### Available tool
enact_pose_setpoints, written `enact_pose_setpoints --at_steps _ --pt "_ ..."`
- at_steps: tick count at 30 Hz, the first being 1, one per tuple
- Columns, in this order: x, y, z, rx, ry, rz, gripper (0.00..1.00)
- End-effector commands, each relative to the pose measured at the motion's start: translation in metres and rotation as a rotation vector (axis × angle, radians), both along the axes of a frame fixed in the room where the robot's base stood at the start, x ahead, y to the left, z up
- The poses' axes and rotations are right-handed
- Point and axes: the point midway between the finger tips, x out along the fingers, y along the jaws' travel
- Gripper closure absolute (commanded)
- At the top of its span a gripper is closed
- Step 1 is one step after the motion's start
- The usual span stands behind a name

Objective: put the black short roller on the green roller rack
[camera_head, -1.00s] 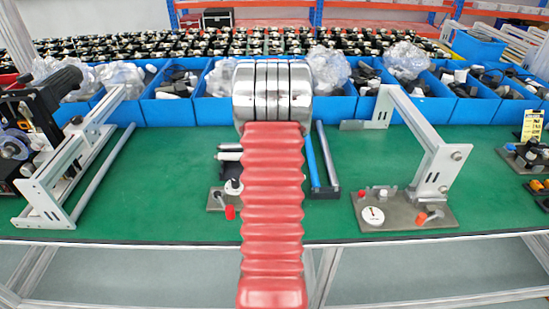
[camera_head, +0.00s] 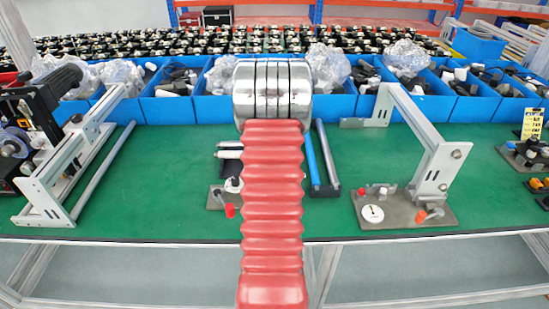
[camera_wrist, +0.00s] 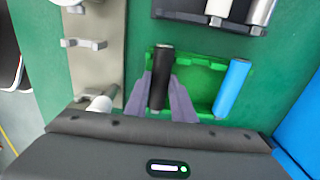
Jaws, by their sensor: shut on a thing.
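The black short roller (camera_wrist: 160,82) stands out between the two grey-purple fingers of my gripper (camera_wrist: 160,92) in the wrist view. The fingers are closed on its sides. The roller is over the left part of the green roller rack (camera_wrist: 203,64). I cannot tell whether it touches the rack. A blue roller (camera_wrist: 231,88) lies at the right side of the same rack. In the head view my red arm hides the gripper, the black roller and the green rack.
A dark rack with silver rollers (camera_wrist: 218,8) is at the top of the wrist view. A grey metal fixture (camera_wrist: 92,62) stands on the left. In the head view, blue bins (camera_head: 170,110) line the back of the green table (camera_head: 165,175), and a metal frame (camera_head: 440,160) stands at right.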

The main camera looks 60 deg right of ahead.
Motion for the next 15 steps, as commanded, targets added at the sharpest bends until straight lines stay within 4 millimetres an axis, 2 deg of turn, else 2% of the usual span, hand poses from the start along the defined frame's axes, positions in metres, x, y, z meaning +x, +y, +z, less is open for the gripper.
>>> enact_pose_setpoints --at_steps 6,7,15 --pt "0.0001 -0.0002 -0.0017 -0.001 0.000 0.000 1.00" --pt "0.0001 -0.0002 -0.0016 -0.001 0.000 0.000 0.76" --pt "0.0001 0.0000 -0.0017 0.000 0.000 0.000 0.57"
